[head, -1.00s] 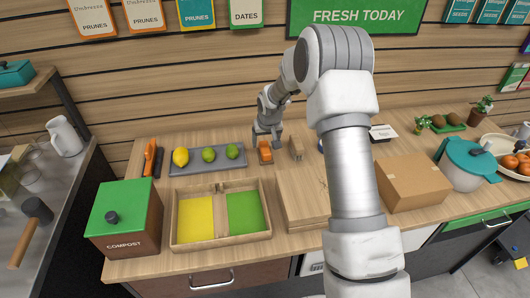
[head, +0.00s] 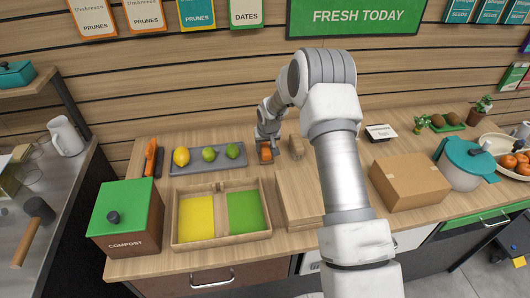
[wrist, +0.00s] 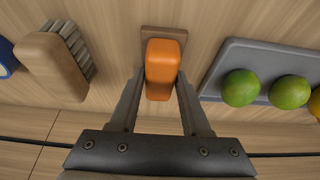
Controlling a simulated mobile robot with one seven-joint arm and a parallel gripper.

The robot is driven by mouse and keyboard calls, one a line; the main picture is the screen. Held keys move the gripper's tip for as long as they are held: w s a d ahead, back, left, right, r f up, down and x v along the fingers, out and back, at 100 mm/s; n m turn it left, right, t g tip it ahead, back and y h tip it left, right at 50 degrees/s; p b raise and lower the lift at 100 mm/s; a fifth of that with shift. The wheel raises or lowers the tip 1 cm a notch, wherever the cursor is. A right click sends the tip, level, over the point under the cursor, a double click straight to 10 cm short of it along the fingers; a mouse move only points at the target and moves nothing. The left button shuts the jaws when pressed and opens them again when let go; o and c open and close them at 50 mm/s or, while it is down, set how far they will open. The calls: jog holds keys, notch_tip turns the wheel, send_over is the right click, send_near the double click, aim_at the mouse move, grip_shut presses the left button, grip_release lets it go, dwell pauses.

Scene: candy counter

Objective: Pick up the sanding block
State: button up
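The sanding block (wrist: 163,62) is an orange block on a brown base, lying on the wooden counter. In the head view the orange block (head: 265,155) is just right of the grey tray, directly below my gripper (head: 268,138). In the wrist view my gripper (wrist: 161,80) is open, with one finger on each side of the near end of the block. The fingertips are close to its sides; I cannot tell if they touch. The block's lower near end is partly between the fingers.
A wooden brush (wrist: 52,66) with grey bristles lies left of the block in the wrist view. A grey tray (wrist: 215,77) with limes and a lemon is on the right. A two-part wooden box (head: 174,215) with yellow and green floors stands in front.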

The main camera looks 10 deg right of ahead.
aim_at(268, 147)
grip_shut()
jog(key=shift+r, duration=0.15)
jog(key=shift+r, duration=0.3)
jog(key=r, duration=0.2)
jog(key=d+r, duration=0.1)
jog(key=shift+s+r+b, duration=0.15)
jog(key=shift+r+b, duration=0.2)
jog(key=shift+r, duration=0.05)
jog(key=s+d+r, duration=0.4)
jog(key=d+r, duration=0.2)
jog(key=d, duration=0.3)
jog(key=shift+s+d+r+b, duration=0.15)
jog(key=shift+s+d+b, duration=0.15)
jog(key=shift+b, duration=0.1)
